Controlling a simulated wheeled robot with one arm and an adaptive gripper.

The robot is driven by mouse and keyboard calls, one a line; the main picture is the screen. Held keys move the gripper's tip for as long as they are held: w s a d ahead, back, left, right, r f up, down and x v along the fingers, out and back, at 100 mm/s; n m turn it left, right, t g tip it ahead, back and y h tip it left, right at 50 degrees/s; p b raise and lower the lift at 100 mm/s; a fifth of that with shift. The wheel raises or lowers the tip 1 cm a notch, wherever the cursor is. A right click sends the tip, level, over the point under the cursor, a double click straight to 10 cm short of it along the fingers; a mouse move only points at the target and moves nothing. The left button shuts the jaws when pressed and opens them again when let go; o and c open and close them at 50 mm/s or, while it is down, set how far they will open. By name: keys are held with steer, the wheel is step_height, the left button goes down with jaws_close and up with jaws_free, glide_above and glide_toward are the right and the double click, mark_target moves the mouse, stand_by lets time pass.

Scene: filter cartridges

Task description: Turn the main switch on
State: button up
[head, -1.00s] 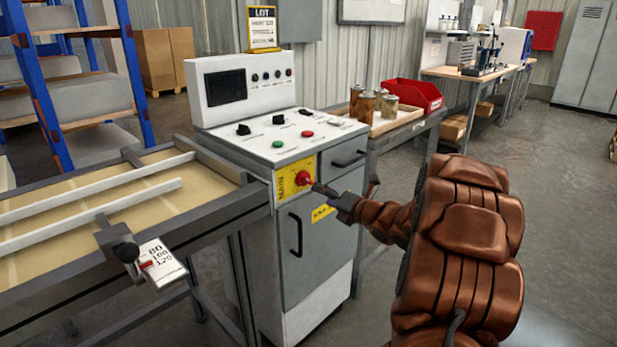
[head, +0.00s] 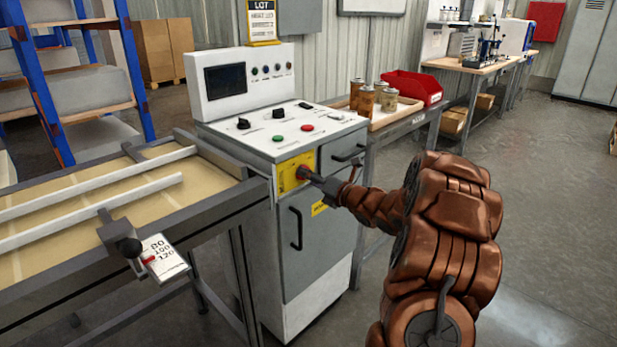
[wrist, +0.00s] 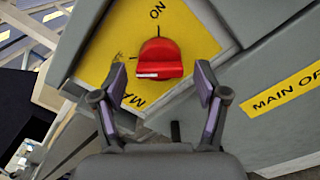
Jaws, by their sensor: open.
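The main switch is a red rotary knob (wrist: 160,58) on a yellow plate (wrist: 112,30) with "ON" printed on it. In the wrist view the knob's white mark faces away from the "ON" line. In the head view the yellow plate (head: 286,176) is on the front of the grey-white control cabinet (head: 262,215), and my arm partly hides the knob. My gripper (wrist: 161,85) is open, with one finger on each side of the knob's lower part. I cannot tell whether the fingers touch it. It also shows in the head view (head: 308,174).
Green (head: 278,140) and red (head: 307,128) buttons and black knobs are on the cabinet top. A drawer handle (head: 349,154) is right of the switch. A conveyor table (head: 215,207) adjoins on the left. A bench with cans and a red bin (head: 418,86) stands behind. Floor at right is clear.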

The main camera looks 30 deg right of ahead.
steer(key=shift+w+a, duration=0.1)
steer(key=shift+w, duration=0.3)
steer(key=c, duration=1.1)
